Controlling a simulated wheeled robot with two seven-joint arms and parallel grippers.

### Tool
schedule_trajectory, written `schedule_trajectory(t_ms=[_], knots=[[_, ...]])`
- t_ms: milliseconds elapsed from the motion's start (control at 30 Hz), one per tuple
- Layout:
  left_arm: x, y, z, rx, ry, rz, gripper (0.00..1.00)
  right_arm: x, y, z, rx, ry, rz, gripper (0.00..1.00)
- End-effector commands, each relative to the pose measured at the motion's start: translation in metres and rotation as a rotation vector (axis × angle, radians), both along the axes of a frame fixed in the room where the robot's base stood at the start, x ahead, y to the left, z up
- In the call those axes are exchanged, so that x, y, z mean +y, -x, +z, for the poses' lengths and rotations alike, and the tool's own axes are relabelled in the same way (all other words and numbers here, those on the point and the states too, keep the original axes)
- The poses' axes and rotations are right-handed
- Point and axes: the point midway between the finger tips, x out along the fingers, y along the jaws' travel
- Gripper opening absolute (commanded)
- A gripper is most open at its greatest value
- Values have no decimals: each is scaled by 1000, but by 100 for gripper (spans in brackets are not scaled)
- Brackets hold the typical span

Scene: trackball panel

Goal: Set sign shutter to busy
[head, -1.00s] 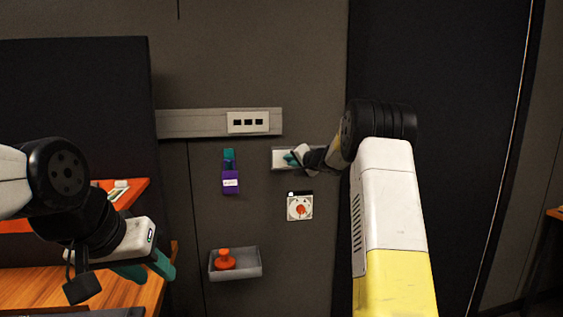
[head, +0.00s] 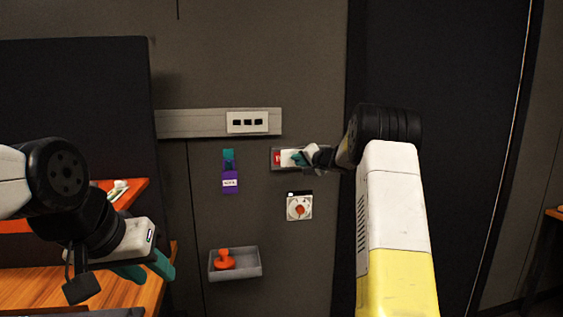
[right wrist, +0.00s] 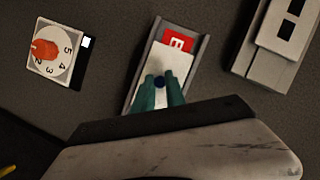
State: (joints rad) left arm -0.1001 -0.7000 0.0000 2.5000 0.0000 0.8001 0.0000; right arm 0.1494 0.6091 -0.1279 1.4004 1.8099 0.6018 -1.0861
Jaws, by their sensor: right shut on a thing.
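The sign (head: 300,168) is a grey framed strip on the wall with a white sliding shutter (head: 287,158). A red panel (head: 277,158) with white lettering shows at its left end in the head view. In the right wrist view the red panel (right wrist: 177,45) shows beyond the white shutter (right wrist: 167,62). My right gripper (head: 301,158) is at the shutter, its teal fingers (right wrist: 160,88) closed around a small dark knob (right wrist: 159,82) on it. My left gripper (head: 148,270) hangs low at the left, away from the sign, its teal fingers apart and empty.
A numbered dial with a red knob (head: 299,207) sits below the sign. A purple and teal tag (head: 230,181) is to its left. A grey tray (head: 250,270) holds a red knobbed object (head: 225,259). A socket strip (head: 200,122) runs above.

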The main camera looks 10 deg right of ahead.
Motion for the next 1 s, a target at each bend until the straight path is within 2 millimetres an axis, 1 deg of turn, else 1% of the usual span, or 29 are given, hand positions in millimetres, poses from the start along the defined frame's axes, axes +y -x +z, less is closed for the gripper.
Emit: schedule_trajectory(t_ms=[33, 100, 200, 300, 433, 700, 733, 800, 833, 1000], knots=[[0, 0, 0, 0, 0, 0, 36, -20, -1, 0, -1, 2, -8, 0], [0, 0, 0, 0, 0, 0, 36, -40, -2, -1, -2, 1, -7, 0], [0, 0, 0, 0, 0, 0, 36, -64, -2, 0, -1, 2, -6, 0], [0, 0, 0, 0, 0, 0, 36, -80, -3, 0, -1, 1, -4, 0], [0, 0, 0, 0, 0, 0, 36, -87, -3, 0, 0, 0, -2, 0], [0, 0, 0, 0, 0, 0, 36, -90, -2, 0, 0, 2, -6, 0], [0, 0, 0, 0, 0, 0, 36, -90, -2, 0, 0, 2, -6, 19], [0, 0, 0, 0, 0, 0, 36, -90, -2, 0, 0, 2, -6, 33], [0, 0, 0, 0, 0, 0, 36, -90, -2, 0, 0, 2, -6, 38], [0, 0, 0, 0, 0, 0, 36, -88, -3, 0, 0, 1, -4, 38]])
